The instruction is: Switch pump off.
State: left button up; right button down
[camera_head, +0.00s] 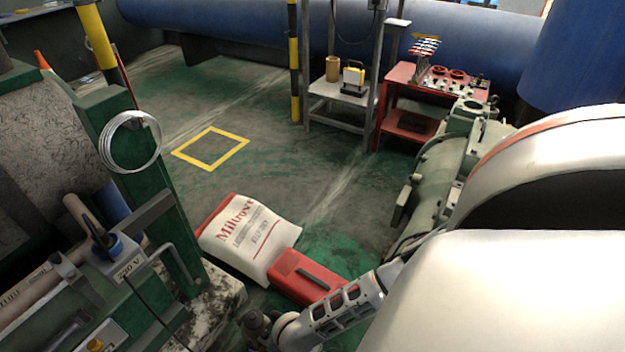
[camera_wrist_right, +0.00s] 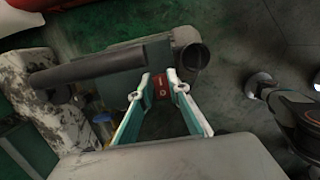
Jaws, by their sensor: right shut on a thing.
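My right gripper (camera_wrist_right: 167,80) shows in the right wrist view. Its two pale teal fingers are shut on a small red part (camera_wrist_right: 160,87), probably a switch. Next to it are a dark horizontal cylinder (camera_wrist_right: 88,67) and a short dark round pipe end (camera_wrist_right: 190,58), on or near a green body. I cannot tell which machine the red part belongs to. In the head view, a grey unit marked 230 V (camera_head: 128,268) is at the lower left, possibly the pump. A grey arm link of mine reaches toward the bottom centre; its gripper is not clearly visible. My left gripper is not identifiable.
A white sack (camera_head: 248,238) and a red box (camera_head: 305,278) lie on the floor. A red cart (camera_head: 398,75) with tools and a grey shelf (camera_head: 340,93) stand at the back. A green machine (camera_head: 440,165) is at the right. Floor around the yellow square (camera_head: 210,150) is clear.

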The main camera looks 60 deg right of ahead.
jog(key=shift+w+a+r+h+p, duration=0.2)
jog(key=shift+w+r+h+p, duration=0.15)
jog(key=shift+h+p, duration=0.2)
pick_arm(q)
jog(key=shift+s+a+f+m, duration=0.3)
jog(key=shift+a+f, duration=0.15)
jog(key=shift+a, duration=0.25)
pick_arm(e)
jog(key=shift+s+f+h, duration=0.3)
jog(key=shift+s+h, duration=0.05)
jog(key=c, duration=1.9)
grip_release()
jog(key=shift+r, duration=0.15)
jog(key=v, duration=1.1)
jog(key=shift+s+a+r, duration=0.1)
jog(key=shift+a+r, duration=0.05)
jog(key=shift+r, duration=0.2)
